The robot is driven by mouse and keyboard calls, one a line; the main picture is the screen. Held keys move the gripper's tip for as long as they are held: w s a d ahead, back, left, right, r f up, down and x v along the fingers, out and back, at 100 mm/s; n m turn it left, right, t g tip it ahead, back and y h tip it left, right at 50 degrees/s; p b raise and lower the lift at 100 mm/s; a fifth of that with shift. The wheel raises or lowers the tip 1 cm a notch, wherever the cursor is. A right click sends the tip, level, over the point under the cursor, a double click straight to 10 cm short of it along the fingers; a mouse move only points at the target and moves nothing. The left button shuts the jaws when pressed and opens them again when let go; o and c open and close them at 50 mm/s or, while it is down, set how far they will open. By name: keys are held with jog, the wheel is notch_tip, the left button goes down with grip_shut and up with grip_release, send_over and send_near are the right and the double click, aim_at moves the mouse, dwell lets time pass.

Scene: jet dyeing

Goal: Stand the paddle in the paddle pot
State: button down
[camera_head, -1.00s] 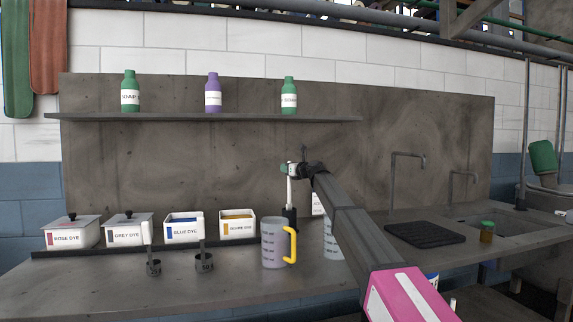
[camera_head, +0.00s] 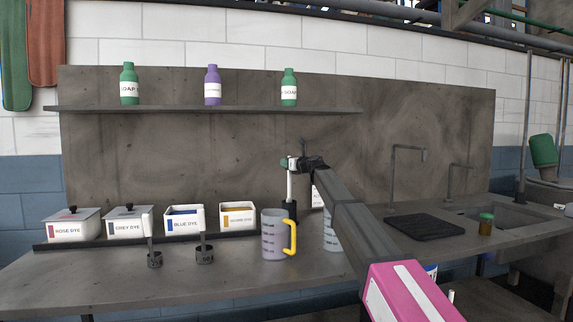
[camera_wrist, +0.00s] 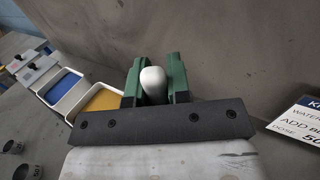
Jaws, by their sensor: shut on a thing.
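My gripper (camera_head: 290,163) is at the back middle of the counter, above and behind a measuring jug. In the wrist view its green jaws (camera_wrist: 155,82) are shut on the paddle, whose white rounded end (camera_wrist: 153,84) shows between them. In the head view the paddle's white shaft (camera_head: 290,187) hangs upright below the gripper. Its lower part meets a dark narrow shape (camera_head: 290,209), possibly the paddle pot, partly hidden by the jug. I cannot tell whether the paddle's foot is inside it or rests on anything.
The jug with a yellow handle (camera_head: 273,236) stands just in front; another jug (camera_head: 331,232) is partly behind my arm. Dye boxes (camera_head: 128,226) and two small dark cups (camera_head: 204,255) are left. A dark mat (camera_head: 425,227) lies right. A shelf (camera_head: 190,109) with bottles runs above.

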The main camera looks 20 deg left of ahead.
aim_at(289, 185)
jog(key=shift+f, duration=0.1)
jog(key=shift+f, duration=1.3)
jog(key=c, duration=1)
grip_release()
